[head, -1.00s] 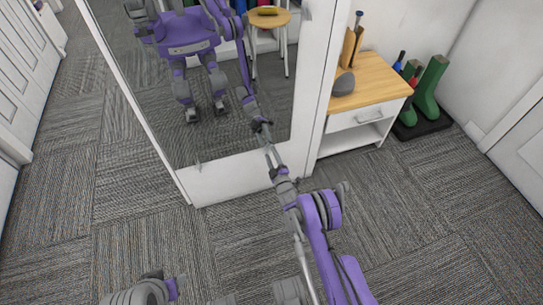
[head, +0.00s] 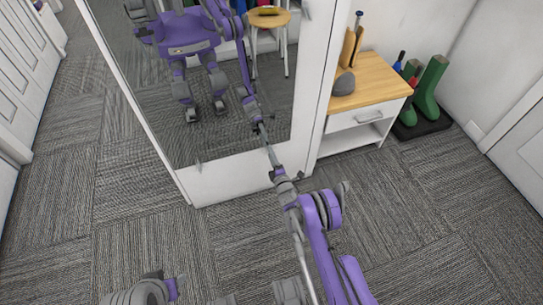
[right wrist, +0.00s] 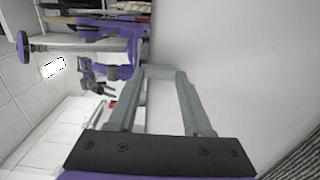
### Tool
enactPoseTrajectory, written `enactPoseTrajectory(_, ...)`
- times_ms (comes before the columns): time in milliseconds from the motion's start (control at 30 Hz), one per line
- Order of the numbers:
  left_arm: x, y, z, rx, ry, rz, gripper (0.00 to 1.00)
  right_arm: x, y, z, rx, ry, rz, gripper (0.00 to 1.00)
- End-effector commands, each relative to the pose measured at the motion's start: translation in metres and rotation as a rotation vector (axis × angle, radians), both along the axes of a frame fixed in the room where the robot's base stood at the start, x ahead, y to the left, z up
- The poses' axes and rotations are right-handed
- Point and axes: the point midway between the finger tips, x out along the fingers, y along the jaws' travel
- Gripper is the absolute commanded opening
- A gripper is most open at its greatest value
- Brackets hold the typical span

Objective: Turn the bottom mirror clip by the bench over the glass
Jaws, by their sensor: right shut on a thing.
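The tall mirror (head: 215,135) stands in a white frame in the head view. A small clip (head: 198,167) shows at the bottom edge of its glass on the left. The bottom clip by the bench is hidden at my right gripper, so I cannot see which way it points. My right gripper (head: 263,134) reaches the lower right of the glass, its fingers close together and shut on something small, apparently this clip. In the right wrist view the gripper (right wrist: 160,70) is close to the white frame, and what it holds is not clear.
The bench (head: 372,82) with a wooden top and a drawer stands right of the mirror. A dark grey rounded object (head: 344,84) lies on it. Green boots (head: 430,88) stand on a black tray beyond. The carpet (head: 130,235) is clear in front.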

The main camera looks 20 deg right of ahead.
Motion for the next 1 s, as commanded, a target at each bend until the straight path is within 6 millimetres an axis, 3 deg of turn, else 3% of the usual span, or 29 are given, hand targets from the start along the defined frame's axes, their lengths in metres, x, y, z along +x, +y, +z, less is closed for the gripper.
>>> enactPoseTrajectory(367,0.000,0.000,0.000,0.000,0.000,0.000,0.50,0.000,0.000,0.000,-0.008,0.001,0.000,0.00)
enactPoseTrajectory(400,0.000,0.000,0.000,0.000,0.000,0.000,0.50,0.000,0.000,0.000,-0.008,0.001,0.000,0.52)
enactPoseTrajectory(567,0.000,0.000,0.000,0.000,0.000,0.000,0.50,0.000,0.000,0.000,-0.007,0.001,0.000,0.80)
enactPoseTrajectory(867,0.000,0.000,0.000,0.000,0.000,0.000,0.50,-0.001,0.000,0.000,-0.006,0.000,0.000,0.80)
enactPoseTrajectory(1000,-0.001,0.000,0.003,0.000,0.001,0.000,0.50,-0.014,-0.001,0.000,-0.005,0.001,0.000,0.80)
